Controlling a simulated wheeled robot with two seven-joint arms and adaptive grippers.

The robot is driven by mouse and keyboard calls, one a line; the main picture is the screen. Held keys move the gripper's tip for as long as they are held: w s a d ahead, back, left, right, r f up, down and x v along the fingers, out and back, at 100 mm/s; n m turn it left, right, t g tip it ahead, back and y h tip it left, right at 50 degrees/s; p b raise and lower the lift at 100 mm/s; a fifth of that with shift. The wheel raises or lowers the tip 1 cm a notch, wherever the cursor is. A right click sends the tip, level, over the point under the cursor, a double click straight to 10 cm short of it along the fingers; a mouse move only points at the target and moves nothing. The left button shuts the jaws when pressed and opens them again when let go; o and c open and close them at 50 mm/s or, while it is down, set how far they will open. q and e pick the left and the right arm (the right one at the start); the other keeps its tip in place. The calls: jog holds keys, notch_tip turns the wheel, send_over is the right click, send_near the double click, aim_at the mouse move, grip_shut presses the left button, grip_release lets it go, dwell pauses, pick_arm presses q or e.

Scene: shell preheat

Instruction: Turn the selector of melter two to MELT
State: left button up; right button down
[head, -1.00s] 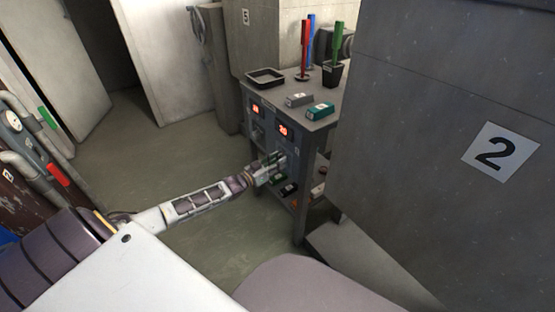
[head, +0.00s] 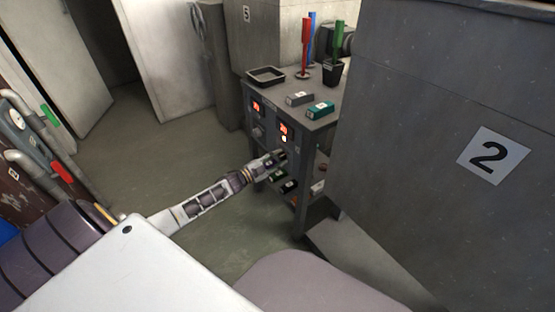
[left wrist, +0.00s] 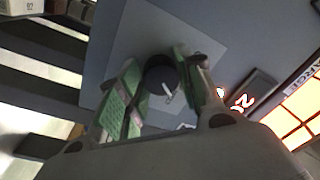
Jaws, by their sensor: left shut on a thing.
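The melter panel (head: 267,139) is the front of a grey bench and has two red displays. The right display (head: 284,128) has a small lit lamp (head: 284,139) below it. My left gripper (head: 274,158) is at the panel below this display. In the left wrist view, its green-padded fingers (left wrist: 156,82) are shut on a round dark selector knob (left wrist: 158,74) with a white pointer line. The display digits glow at the right there. The selector's position labels cannot be read. The left selector (head: 257,131) stands free. My right gripper is out of view.
A large grey cabinet marked 2 (head: 430,120) fills the right side. Floor is open left of the bench.

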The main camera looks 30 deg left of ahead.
pick_arm(q)
jog(key=shift+m, duration=1)
jog(key=o, duration=1)
jog(key=shift+s+a, duration=0.1)
jog(key=shift+s, duration=0.1)
jog(key=shift+v, duration=5.8)
